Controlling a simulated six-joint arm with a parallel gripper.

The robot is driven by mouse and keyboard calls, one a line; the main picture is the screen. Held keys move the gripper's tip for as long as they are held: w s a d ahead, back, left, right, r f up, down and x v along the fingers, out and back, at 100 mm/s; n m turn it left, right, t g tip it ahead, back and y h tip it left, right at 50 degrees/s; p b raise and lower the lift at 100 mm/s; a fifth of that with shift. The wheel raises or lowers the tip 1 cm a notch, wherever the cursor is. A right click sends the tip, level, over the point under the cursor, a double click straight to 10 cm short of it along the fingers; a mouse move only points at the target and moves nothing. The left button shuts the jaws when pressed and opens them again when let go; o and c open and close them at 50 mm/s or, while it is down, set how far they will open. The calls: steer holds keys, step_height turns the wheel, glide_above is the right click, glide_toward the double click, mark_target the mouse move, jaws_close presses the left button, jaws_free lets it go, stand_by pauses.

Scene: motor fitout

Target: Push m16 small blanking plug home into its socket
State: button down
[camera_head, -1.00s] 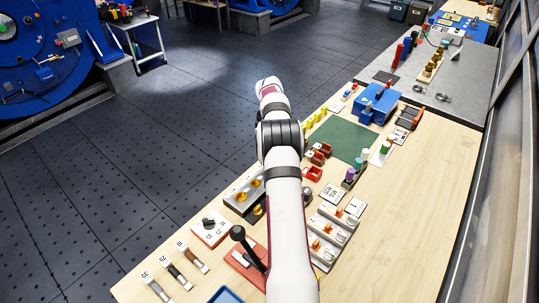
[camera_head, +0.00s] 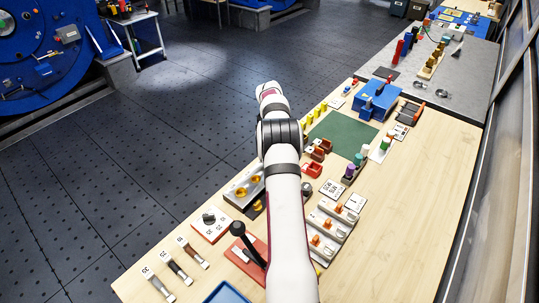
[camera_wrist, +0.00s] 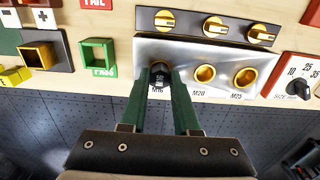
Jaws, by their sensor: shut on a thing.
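In the wrist view, my gripper (camera_wrist: 161,77) has its two green fingers closed on a small dark plug (camera_wrist: 160,80). The plug is at the left socket of a silver socket plate (camera_wrist: 180,47), above the M16 label. The fingers hide much of that socket, and I cannot tell how deep the plug sits. The brass M20 socket (camera_wrist: 205,73) and M25 socket (camera_wrist: 245,76) are uncovered to the right. In the head view the socket plate (camera_head: 233,198) shows beside my arm; my gripper and the plug are hidden there.
Behind the sockets stands a dark strip with several brass plugs (camera_wrist: 214,27). A green square holder (camera_wrist: 97,56) and a brass-lined holder (camera_wrist: 38,55) lie left. The bench edge runs along the sockets' near side.

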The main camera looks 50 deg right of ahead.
steer(key=shift+f, duration=0.2)
steer(key=c, duration=0.6)
jaws_free()
steer(key=shift+o, duration=0.2)
step_height(320, 180, up, 16)
steer(key=shift+f, duration=0.1)
